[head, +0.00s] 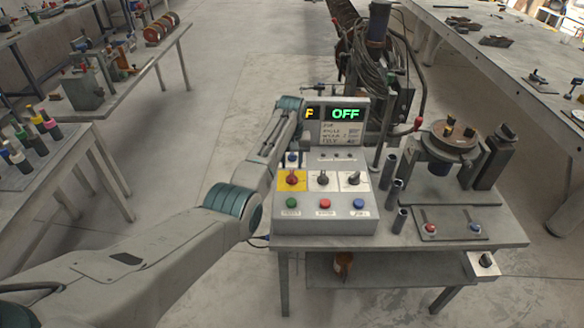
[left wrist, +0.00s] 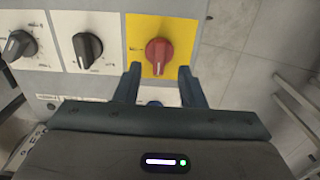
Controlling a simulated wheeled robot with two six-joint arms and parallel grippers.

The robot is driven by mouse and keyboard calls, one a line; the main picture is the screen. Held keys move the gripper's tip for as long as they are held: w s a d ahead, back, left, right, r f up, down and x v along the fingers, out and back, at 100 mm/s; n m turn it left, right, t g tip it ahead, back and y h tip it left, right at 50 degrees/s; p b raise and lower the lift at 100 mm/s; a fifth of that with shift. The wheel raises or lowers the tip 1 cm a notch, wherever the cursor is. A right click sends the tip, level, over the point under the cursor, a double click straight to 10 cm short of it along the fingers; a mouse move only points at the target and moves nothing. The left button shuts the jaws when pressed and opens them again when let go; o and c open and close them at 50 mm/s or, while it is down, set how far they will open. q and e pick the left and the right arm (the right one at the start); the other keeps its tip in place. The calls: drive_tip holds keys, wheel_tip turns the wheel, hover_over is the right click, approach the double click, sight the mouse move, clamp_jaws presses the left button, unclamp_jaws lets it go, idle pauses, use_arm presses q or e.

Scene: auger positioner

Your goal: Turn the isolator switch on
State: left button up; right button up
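The isolator switch is a red rotary knob (head: 292,179) on a yellow plate at the left of the control box (head: 322,226). In the left wrist view the red knob (left wrist: 159,54) sits on its yellow plate (left wrist: 180,28), its grip bar roughly vertical in the picture. My left gripper (left wrist: 160,82) is open. Its two dark fingertips are spread to either side of the knob's near end, with nothing clamped; I cannot tell whether they touch it. My right gripper is out of view.
Two dark knobs on white plates, the middle one (head: 323,178) and the right one (head: 353,178), sit beside the red knob. Green, red and blue buttons (head: 325,203) line the front. A round auger fixture (head: 447,140) and upright tubes (head: 398,220) stand to the right.

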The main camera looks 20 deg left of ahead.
sight(292, 174)
use_arm(q)
drive_tip(key=f, duration=0.3)
drive_tip(key=shift+w+f, duration=0.1)
drive_tip(key=shift+w, duration=0.1)
drive_tip(key=shift+f, duration=0.7)
clamp_jaws()
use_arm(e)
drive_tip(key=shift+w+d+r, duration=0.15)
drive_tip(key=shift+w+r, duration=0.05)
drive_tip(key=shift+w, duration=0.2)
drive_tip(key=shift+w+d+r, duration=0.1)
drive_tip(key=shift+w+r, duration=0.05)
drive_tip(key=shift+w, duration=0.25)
